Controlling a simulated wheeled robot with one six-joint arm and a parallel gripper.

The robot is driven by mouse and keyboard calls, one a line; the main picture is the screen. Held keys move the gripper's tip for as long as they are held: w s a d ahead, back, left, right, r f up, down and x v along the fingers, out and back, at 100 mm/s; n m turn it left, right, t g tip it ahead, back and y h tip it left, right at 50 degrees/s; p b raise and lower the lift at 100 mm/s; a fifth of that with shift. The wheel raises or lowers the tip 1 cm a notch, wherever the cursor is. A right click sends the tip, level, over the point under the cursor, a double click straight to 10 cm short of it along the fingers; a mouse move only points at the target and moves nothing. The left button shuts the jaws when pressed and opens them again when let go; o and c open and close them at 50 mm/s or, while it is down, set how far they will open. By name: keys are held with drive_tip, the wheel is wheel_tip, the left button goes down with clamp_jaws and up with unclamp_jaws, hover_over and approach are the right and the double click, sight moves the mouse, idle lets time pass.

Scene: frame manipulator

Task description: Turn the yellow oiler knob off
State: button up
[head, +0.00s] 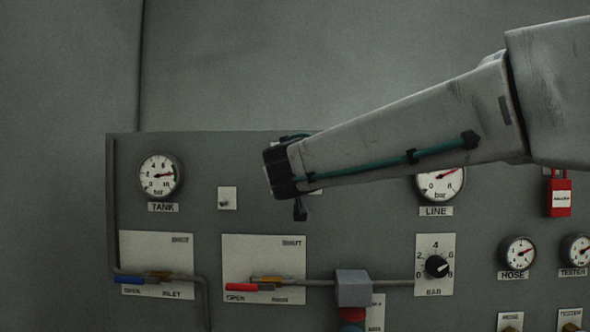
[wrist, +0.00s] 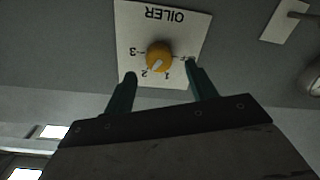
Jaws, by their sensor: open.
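The yellow oiler knob (wrist: 158,56) sits on a white plate (wrist: 180,25) marked OILER, which appears upside down in the wrist view. A white mark on the knob points down-left, roughly toward the 2. The dial's 1, 2 and 3 are readable, and the OFF end lies at the right near a fingertip. My gripper (wrist: 160,72) is open, its two dark green fingers apart on either side below the knob, not closed on it. Whether they touch the plate I cannot tell. In the head view the oiler knob is not visible, and my arm covers part of the panel.
The grey panel (head: 200,228) carries a TANK gauge (head: 160,175), a LINE gauge (head: 440,183), a small switch plate (head: 227,197), blue (head: 130,280) and red (head: 240,287) valve handles, a black BAR knob (head: 437,266) and a red lock (head: 559,196). Pipes stand along its front.

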drive_tip(key=w, duration=0.3)
drive_tip(key=shift+w, duration=0.4)
drive_tip(key=c, duration=1)
